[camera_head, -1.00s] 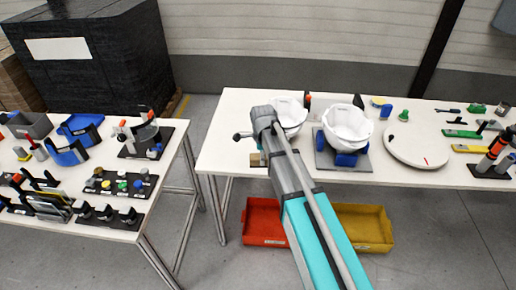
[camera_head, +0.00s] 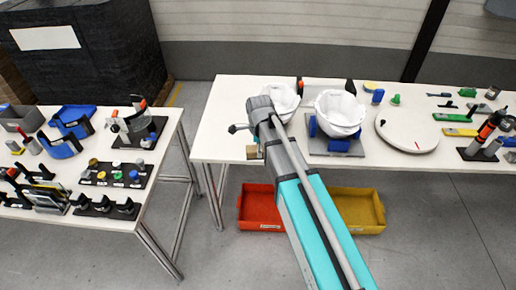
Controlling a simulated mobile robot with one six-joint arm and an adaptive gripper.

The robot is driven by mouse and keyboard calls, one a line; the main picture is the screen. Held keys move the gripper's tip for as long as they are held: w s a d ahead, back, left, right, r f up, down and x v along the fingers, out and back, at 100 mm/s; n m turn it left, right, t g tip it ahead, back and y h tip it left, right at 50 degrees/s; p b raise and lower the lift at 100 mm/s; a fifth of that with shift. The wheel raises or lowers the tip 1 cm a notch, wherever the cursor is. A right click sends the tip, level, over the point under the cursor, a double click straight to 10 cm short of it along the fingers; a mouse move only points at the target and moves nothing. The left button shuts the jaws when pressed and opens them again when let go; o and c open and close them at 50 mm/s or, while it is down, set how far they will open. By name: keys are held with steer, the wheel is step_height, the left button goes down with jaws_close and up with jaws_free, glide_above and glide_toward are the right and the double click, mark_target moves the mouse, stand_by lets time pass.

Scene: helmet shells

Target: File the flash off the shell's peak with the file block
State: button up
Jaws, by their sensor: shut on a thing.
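A white shell (camera_head: 340,112) sits on blue supports on a grey base plate (camera_head: 350,148) on the right-hand table. A second white shell (camera_head: 283,101) stands to its left, partly hidden by my arm. The peaks and any flash are too small to tell. My gripper (camera_head: 261,149) is mostly hidden by my arm near the table's front edge. It is shut on a small tan block, seemingly the file block (camera_head: 253,153), left of both shells and apart from them.
The right-hand table (camera_head: 225,120) has bare room at its left. A white round disc (camera_head: 406,130) and several tools lie to the right. Red (camera_head: 258,207) and yellow (camera_head: 357,208) bins stand below. A crowded second table (camera_head: 118,223) stands left, across a gap.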

steer(key=o, duration=0.6)
steer(key=c, duration=0.4)
steer(key=shift+w+d+r, duration=0.15)
steer(key=shift+w+d, duration=0.05)
steer(key=shift+d, duration=0.15)
steer(key=shift+m, duration=0.6)
steer(key=w+d+r+p, duration=0.3)
steer(key=d, duration=0.8)
steer(key=w+d+r+p, duration=0.3)
steer(key=d+r+p, duration=0.1)
steer(key=d, duration=0.7)
steer(key=w+d+r+p, duration=0.3)
steer(key=d+p, duration=0.1)
steer(key=d, duration=0.7)
steer(key=shift+d+r, duration=0.3)
steer(key=shift+d, duration=0.05)
step_height(320, 180, down, 6)
steer(key=b, duration=0.6)
